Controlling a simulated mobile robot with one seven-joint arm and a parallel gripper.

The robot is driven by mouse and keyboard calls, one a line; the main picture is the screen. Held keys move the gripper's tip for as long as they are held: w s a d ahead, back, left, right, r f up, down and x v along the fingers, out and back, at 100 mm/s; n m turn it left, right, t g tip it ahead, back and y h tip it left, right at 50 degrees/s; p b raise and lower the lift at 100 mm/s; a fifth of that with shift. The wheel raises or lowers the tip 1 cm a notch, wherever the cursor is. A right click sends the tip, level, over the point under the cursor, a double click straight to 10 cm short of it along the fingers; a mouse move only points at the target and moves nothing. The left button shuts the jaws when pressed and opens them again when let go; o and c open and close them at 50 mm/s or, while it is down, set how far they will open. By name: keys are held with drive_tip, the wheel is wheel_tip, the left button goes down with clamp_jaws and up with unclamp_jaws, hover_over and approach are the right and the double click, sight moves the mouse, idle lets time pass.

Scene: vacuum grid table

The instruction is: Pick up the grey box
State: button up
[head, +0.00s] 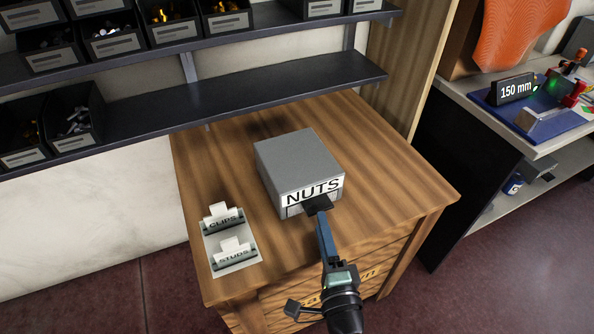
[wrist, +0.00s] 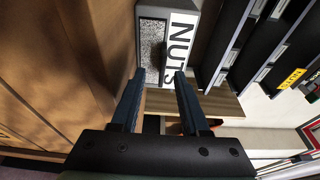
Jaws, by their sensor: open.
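The grey box (head: 298,160) stands on the wooden table (head: 400,180), with a white NUTS label on its front face. In the wrist view the box (wrist: 153,12) is at the top, partly cut off, with its label and a speckled grey panel showing. My gripper (head: 318,206) is at the front face of the box, near the lower part of the label. In the wrist view my gripper (wrist: 158,76) has its two dark blue fingers apart with nothing held between them. The fingertips are close to the box's edge; I cannot tell whether they touch it.
A grey holder (head: 237,263) with CLIPS and STUDS cards lies left of the box. Dark shelves (head: 250,88) with bins hang behind the table. A side bench (head: 460,90) with a 150 mm display (head: 514,90) stands to the right. The table right of the box is clear.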

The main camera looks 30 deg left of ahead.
sight(320, 208)
drive_tip(key=x, duration=0.5)
drive_tip(key=shift+w+d+r+b, duration=0.15)
drive_tip(key=shift+w+r+b, duration=0.05)
drive_tip(key=shift+b, duration=0.1)
clamp_jaws()
idle(1.0)
drive_tip(key=shift+r, duration=0.25)
